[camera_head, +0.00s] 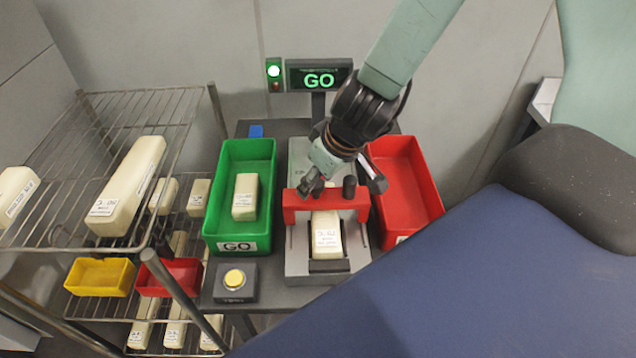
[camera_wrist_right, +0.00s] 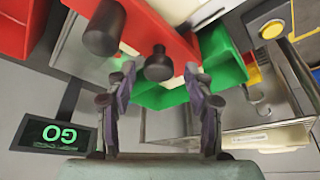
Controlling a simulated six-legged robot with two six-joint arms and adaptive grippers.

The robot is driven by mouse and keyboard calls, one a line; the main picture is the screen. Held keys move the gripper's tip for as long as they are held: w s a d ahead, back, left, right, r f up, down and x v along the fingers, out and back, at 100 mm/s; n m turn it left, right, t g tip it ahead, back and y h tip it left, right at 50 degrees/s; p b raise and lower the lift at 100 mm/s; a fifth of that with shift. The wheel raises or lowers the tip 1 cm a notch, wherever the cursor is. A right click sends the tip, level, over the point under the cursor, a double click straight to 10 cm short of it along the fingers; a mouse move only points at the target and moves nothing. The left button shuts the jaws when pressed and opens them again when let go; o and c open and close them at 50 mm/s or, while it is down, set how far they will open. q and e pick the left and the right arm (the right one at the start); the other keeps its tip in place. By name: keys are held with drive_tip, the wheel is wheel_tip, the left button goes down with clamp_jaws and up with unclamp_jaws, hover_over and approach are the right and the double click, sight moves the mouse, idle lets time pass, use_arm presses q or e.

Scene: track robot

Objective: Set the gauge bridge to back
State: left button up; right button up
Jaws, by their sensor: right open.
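The gauge bridge (camera_head: 296,211) is a red block spanning a grey metal bed (camera_head: 298,262) in the middle of the table, with black knobs on it. One knob (camera_head: 349,187) stands upright on its right side. A cream labelled block (camera_head: 327,238) lies in the bed, partly under the bridge. My right gripper (camera_head: 312,186) is over the bridge. In the right wrist view its open fingers (camera_wrist_right: 160,72) are on either side of a smaller black knob (camera_wrist_right: 158,66), with the red bridge (camera_wrist_right: 172,32) behind; contact cannot be told. My left gripper is out of view.
A green GO bin (camera_head: 211,215) holding a cream block stands left of the bed, and a red bin (camera_head: 408,190) right. A yellow button (camera_head: 234,278) is front left. The display (camera_head: 319,80) reads GO. A wire rack (camera_head: 90,180) stands left.

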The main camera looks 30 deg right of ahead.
drive_tip(key=shift+w+a, duration=0.1)
drive_tip(key=shift+a, duration=0.05)
drive_tip(key=shift+s+d, duration=0.2)
drive_tip(key=shift+d, duration=0.15)
drive_tip(key=shift+c, duration=1.3)
drive_tip(key=shift+w+a, duration=0.15)
drive_tip(key=shift+a, duration=0.05)
drive_tip(key=c, duration=0.4)
clamp_jaws()
